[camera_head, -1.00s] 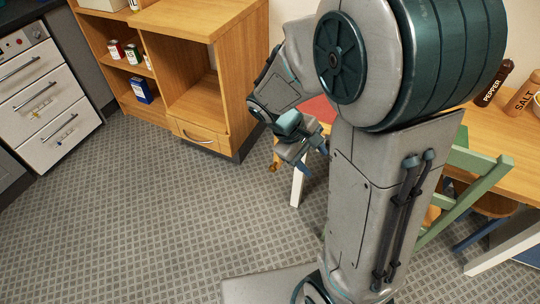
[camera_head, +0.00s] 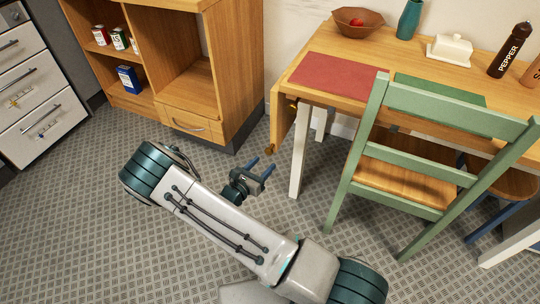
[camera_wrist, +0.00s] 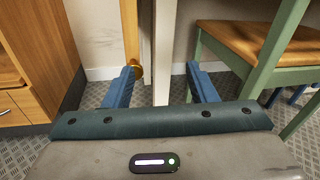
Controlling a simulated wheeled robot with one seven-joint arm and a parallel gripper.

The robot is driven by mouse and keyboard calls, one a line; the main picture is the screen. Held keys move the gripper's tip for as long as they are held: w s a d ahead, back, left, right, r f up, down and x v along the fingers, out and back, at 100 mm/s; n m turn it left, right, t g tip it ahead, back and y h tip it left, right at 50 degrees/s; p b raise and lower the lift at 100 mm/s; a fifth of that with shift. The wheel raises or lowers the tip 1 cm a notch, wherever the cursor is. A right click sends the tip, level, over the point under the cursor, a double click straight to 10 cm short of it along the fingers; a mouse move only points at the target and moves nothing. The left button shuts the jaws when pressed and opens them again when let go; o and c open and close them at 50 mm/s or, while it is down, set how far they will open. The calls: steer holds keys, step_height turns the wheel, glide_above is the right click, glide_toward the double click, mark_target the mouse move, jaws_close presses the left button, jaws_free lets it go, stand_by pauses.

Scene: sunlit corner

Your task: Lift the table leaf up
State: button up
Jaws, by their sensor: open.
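The table leaf (camera_head: 283,122) hangs down from the left end of the wooden table (camera_head: 312,53). A round brass-coloured knob (camera_head: 270,150) sits at its lower edge. In the wrist view the leaf (camera_wrist: 130,25) appears as a narrow upright wooden strip, with the knob (camera_wrist: 136,70) by the left fingertip. My gripper (camera_head: 261,167) is open and empty, low over the floor just below and left of the leaf's lower edge. In the wrist view my gripper (camera_wrist: 162,69) points at the white table leg, with the knob near its left finger; contact cannot be told.
A wooden cabinet (camera_head: 186,128) with a drawer stands left of the table. A green chair (camera_head: 445,108) stands at the table's front. A white table leg (camera_head: 299,155) is close behind the leaf. The tabletop holds a bowl (camera_head: 362,20) and a red placemat (camera_head: 335,75). Floor at left is clear.

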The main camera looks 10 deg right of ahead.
mark_target(268, 152)
step_height(268, 152, down, 5)
steer(key=w+a+n+t+y+b, duration=0.1)
steer(key=a+n+t+y, duration=0.1)
steer(key=n+t, duration=0.15)
steer(key=shift+g, duration=0.35)
steer(key=b+x, duration=0.2)
steer(key=x, duration=1.1)
steer(key=shift+w+f+b, duration=0.2)
steer(key=shift+b, duration=0.1)
steer(key=shift+a, duration=0.1)
steer(key=shift+c, duration=0.3)
